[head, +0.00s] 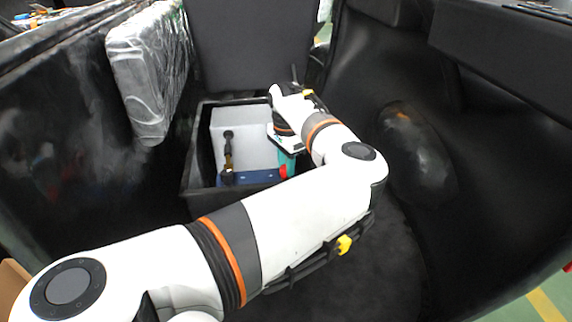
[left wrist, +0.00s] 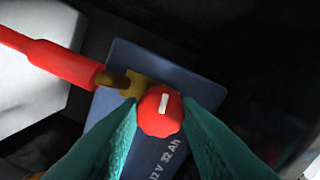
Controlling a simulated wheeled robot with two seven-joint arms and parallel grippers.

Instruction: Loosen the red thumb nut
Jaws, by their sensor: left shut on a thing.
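The red thumb nut (left wrist: 160,112) shows in the left wrist view, with a white mark on its top. It sits at a brass terminal lug (left wrist: 132,84) above a blue battery (left wrist: 150,62). My left gripper (left wrist: 158,116) has its two teal fingers against the nut, one on each side, and is shut on it. In the head view my left gripper (head: 285,160) reaches down into the black box, mostly hidden by my own wrist. A bit of red (head: 283,171) shows beside the teal finger. My right gripper is not in view.
A red cable sleeve (left wrist: 55,58) runs from the lug to the left. The black box (head: 197,160) holds a white block (head: 232,122), the blue battery (head: 250,177) and a black cable on a second terminal (head: 228,150). A plastic-wrapped panel (head: 145,75) stands at left.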

